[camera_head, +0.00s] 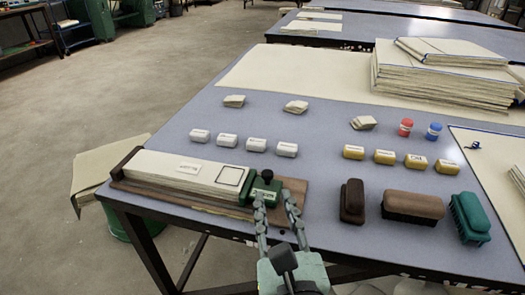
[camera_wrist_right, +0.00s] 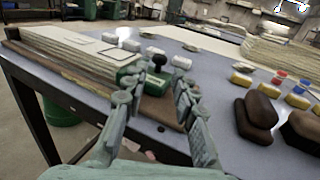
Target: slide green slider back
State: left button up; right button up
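The green slider (camera_head: 264,188), with a black knob on top, sits at the right end of a wooden board (camera_head: 294,194), against a long stack of cream cloth (camera_head: 180,170). The slider also shows in the right wrist view (camera_wrist_right: 152,82). My right gripper (camera_head: 273,201) is open at the slider's near side, one finger towards each side of it. I cannot tell whether the fingers touch the slider. My left gripper is not in view.
Several white blocks (camera_head: 228,140) and yellow blocks (camera_head: 384,157) stand behind on the blue-grey table. Brown brushes (camera_head: 412,205) and a green brush (camera_head: 469,217) lie to the right. A tall cloth stack (camera_head: 440,78) stands further back. The table's front edge is close to the board.

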aim_at(268, 177)
jog(key=shift+w+a, duration=0.1)
jog(key=shift+w, duration=0.3)
jog(key=shift+w+r, duration=0.15)
jog(key=shift+w, duration=0.15)
jog(key=w, duration=0.5)
jog(key=shift+w+a, duration=0.3)
jog(key=shift+a, duration=0.1)
jog(key=shift+w, duration=0.5)
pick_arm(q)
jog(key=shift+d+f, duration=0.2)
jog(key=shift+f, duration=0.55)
pick_arm(e)
jog(key=shift+c, duration=0.2)
grip_shut()
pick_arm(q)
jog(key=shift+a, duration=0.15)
